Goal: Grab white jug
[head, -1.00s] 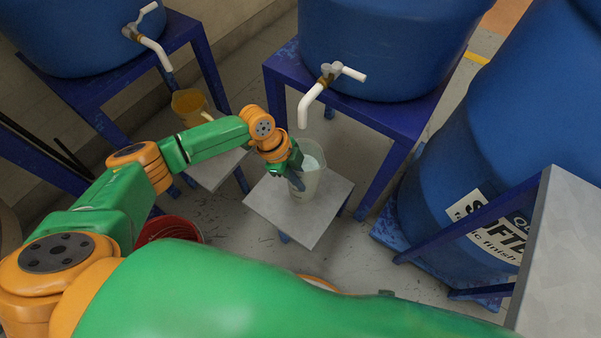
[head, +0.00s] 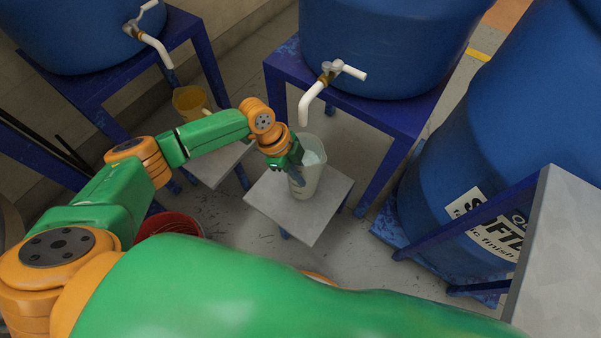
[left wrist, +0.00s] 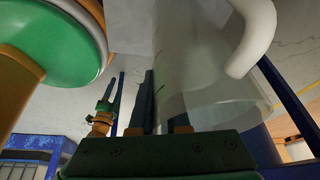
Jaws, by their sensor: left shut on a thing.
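The white jug (head: 309,178) is a translucent, open-topped vessel over the small grey-topped stool (head: 318,215) in the middle of the head view. It stands nearly upright just below and beside the white tap (head: 312,103). My left gripper (head: 294,174) is shut on the jug's left side, and its fingers hide part of it. In the left wrist view, the jug (left wrist: 205,75) fills the middle, close against the gripper, with the white tap spout (left wrist: 255,40) near its rim. I cannot tell whether its base touches the stool. My right gripper is not in view.
A blue barrel (head: 375,50) on a blue stand is behind the jug. A yellow jug (head: 190,101) sits on another stool to the left. A red bucket (head: 170,224) is on the floor. A large blue barrel (head: 450,165) and a grey table edge (head: 560,250) are at right.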

